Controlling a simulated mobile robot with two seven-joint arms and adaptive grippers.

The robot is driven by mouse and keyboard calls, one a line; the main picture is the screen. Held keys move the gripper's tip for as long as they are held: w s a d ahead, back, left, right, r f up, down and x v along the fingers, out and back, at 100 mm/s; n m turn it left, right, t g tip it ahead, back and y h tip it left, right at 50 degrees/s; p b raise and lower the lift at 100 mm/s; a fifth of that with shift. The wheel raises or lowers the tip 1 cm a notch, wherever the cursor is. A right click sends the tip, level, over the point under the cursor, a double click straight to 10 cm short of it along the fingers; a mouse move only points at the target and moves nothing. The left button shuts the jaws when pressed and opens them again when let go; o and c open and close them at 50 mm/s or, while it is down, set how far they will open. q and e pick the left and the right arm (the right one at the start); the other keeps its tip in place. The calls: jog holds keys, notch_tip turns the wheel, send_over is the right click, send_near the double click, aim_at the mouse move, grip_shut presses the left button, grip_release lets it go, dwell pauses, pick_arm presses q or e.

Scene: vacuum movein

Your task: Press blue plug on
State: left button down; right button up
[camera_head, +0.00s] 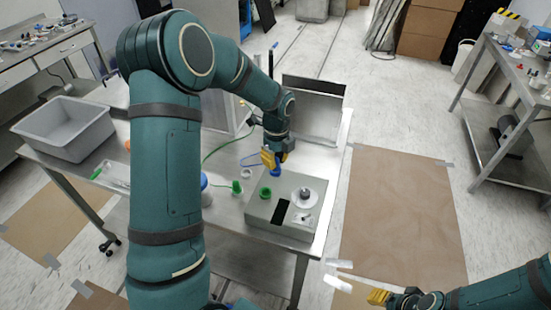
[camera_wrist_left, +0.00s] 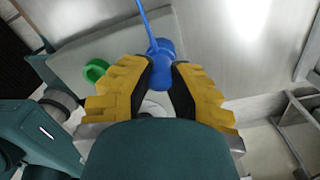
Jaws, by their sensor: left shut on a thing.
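My left gripper (camera_head: 274,157) is over the back of a grey-green box (camera_head: 254,211) on the steel table. It is shut on the blue plug (camera_head: 277,170), which shows just below the yellow fingertips. In the left wrist view the blue plug (camera_wrist_left: 160,48) is between the fingers (camera_wrist_left: 164,67), with its blue cable (camera_wrist_left: 147,20) running up. I cannot tell whether the plug touches the box top. A green ring (camera_head: 266,193) is on the box; it also shows in the wrist view (camera_wrist_left: 95,70). My right gripper (camera_head: 378,297) is low at the right, away from the box.
A round white part (camera_head: 304,198) sits on the box's right side. A green plug (camera_head: 237,187) with a green cable and a white ring (camera_head: 247,173) lie left of the box. A grey tub (camera_head: 65,130) is at the table's left. Brown floor sheet (camera_head: 405,215) lies clear at right.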

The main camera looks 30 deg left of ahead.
pick_arm(q)
jog(key=shift+f, duration=0.25)
dwell(0.3)
jog(key=shift+f, duration=0.25)
dwell(2.3)
jog(key=c, duration=0.9)
grip_release()
jog(key=o, duration=0.6)
jog(key=shift+r, duration=0.15)
